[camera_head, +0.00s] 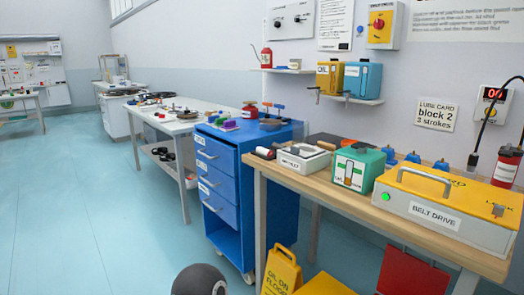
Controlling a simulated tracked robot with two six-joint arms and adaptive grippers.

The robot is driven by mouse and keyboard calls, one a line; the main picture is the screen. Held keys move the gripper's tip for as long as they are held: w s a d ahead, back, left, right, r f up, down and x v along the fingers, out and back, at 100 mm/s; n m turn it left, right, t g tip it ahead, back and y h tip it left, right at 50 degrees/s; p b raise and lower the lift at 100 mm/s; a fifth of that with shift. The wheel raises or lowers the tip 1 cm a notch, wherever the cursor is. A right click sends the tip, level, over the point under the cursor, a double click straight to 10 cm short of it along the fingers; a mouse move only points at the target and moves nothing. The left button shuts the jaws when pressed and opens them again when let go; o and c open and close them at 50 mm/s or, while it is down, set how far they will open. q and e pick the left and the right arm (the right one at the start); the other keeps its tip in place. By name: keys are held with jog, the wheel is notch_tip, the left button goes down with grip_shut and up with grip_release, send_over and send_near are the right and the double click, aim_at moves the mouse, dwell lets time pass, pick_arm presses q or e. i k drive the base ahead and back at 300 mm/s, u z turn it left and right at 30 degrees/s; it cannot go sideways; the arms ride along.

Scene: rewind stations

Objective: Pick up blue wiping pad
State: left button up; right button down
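I cannot single out a blue wiping pad for certain. A small bluish item (295,64) sits on the upper wall shelf, too small to identify. Several small blue pieces (412,157) stand along the back of the wooden bench, behind and beside a teal box (359,166); they look like knobs or caps rather than a flat pad. Neither of my grippers is in view.
The wooden bench (340,197) carries a yellow-lidded belt drive box (447,206) and a white tray (304,157). A blue drawer cart (222,185) stands beside it. Yellow floor signs (282,272) and a red panel (410,273) stand low in front. Open floor lies left.

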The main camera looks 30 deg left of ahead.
aim_at(211, 119)
jog(key=z, duration=1.4)
jog(key=i, duration=0.1)
jog(key=u, duration=2.75)
